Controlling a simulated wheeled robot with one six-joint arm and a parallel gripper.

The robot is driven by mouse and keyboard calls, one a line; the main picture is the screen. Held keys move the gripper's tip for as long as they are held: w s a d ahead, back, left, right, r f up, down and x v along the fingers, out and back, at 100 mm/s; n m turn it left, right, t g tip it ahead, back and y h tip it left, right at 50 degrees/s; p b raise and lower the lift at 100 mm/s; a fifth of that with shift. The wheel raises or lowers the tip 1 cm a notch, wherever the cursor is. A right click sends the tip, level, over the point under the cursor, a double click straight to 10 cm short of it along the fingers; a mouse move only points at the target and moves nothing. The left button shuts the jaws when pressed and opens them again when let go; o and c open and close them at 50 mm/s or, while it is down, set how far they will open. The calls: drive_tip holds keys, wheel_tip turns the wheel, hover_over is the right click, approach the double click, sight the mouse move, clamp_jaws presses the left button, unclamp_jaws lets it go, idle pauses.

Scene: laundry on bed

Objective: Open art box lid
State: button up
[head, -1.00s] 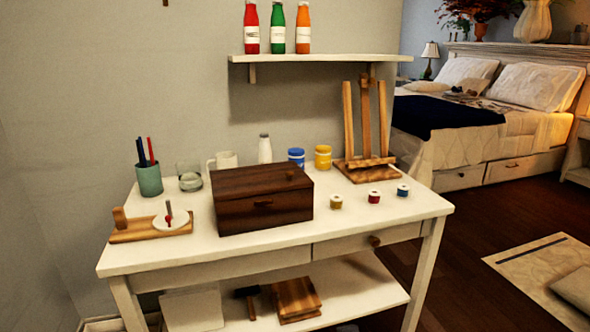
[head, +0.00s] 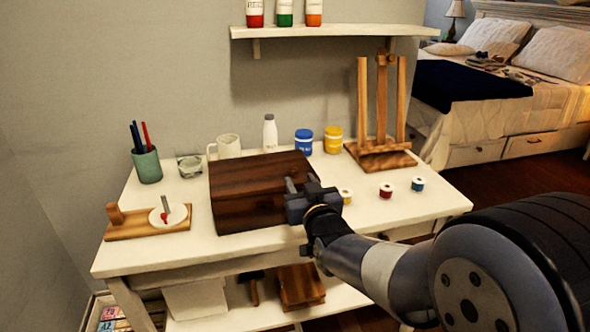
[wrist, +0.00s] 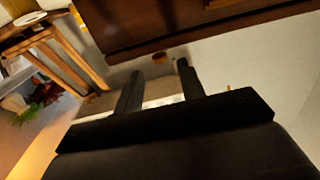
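The art box (head: 232,205) is a dark brown wooden box on the white table, and its lid (head: 255,172) looks shut. The box also shows as a dark wooden face at the top of the wrist view (wrist: 175,22). My gripper (head: 301,182) is in front of the box's right side in the head view and hides its front right part, including the handle. In the wrist view my gripper (wrist: 160,69) has its two fingers apart with nothing held between them. The fingertips point toward the box; I cannot tell whether they touch it.
Paint spools (head: 386,190) and a wooden easel (head: 380,157) stand right of the box. A mug (head: 229,146), white bottle (head: 270,133) and paint jars (head: 303,141) stand behind it. A pen cup (head: 147,166) and wooden stand (head: 150,226) are on the left.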

sight(295, 172)
drive_tip(key=shift+x, duration=3.15)
drive_tip(key=shift+c, duration=0.5)
clamp_jaws()
